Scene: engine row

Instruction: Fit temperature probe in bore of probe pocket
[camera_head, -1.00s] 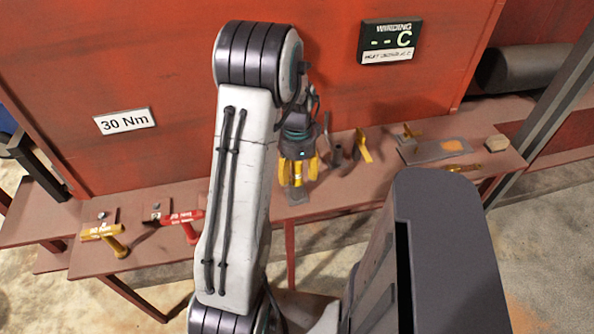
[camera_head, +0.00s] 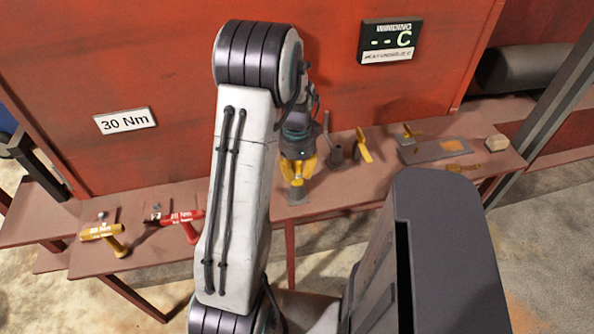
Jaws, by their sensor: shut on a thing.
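My gripper (camera_head: 297,176), with yellow fingers, points down over the front middle of the bench. It is shut on a small, slender thing between its fingers, taken to be the temperature probe; the fingers hide most of it. A small grey block (camera_head: 298,196) sits on the bench directly below the fingertips, perhaps the probe pocket. Its bore cannot be made out, and I cannot tell whether the probe's tip is in it or only above it.
A grey tray (camera_head: 420,154) lies farther right. A red wall with a "--C" display (camera_head: 388,41) rises behind.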

